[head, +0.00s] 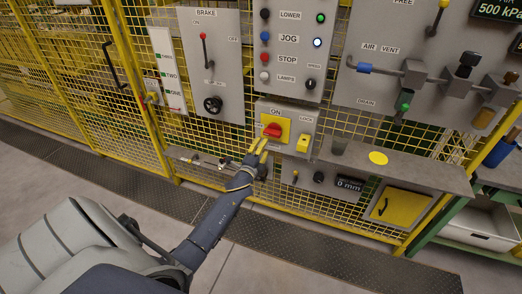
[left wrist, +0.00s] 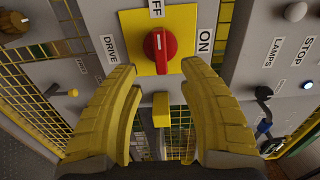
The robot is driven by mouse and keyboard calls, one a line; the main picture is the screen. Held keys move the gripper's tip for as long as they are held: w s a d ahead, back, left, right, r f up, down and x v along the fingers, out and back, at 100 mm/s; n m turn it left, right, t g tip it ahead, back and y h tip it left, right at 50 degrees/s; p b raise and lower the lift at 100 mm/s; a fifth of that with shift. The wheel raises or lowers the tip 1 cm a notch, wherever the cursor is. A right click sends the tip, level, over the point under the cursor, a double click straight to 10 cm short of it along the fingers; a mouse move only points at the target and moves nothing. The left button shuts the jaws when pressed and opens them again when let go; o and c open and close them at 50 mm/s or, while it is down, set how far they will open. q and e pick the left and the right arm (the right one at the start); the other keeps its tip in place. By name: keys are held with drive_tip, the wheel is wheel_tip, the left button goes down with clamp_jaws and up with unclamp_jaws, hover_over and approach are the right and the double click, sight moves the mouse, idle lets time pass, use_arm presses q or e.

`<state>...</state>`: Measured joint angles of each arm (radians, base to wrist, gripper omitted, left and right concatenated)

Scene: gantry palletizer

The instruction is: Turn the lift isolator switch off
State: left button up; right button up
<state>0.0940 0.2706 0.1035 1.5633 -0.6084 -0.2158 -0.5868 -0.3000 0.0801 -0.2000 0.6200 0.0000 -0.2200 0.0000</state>
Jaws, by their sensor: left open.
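The isolator switch is a red rotary knob (head: 272,130) on a yellow plate (head: 283,124), on a grey box fixed to the mesh fence. In the left wrist view the knob (left wrist: 160,44) has a white mark, with "ON" to its right, a partly cut "OFF" above and "DRIVE" at left. Its handle runs up and down there, toward the "OFF" side; I cannot tell which end is the pointer. My left gripper (head: 257,150) is open, its yellow fingers just short of the knob. My right gripper is out of view.
A yellow lock tab (head: 303,143) sits right of the knob. The jog panel (head: 290,50) is above, the brake panel (head: 212,65) upper left. Open floor lies in front.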

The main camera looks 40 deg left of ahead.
use_arm(q)
drive_tip(key=shift+s+d, duration=0.15)
drive_tip(key=shift+s, duration=0.5)
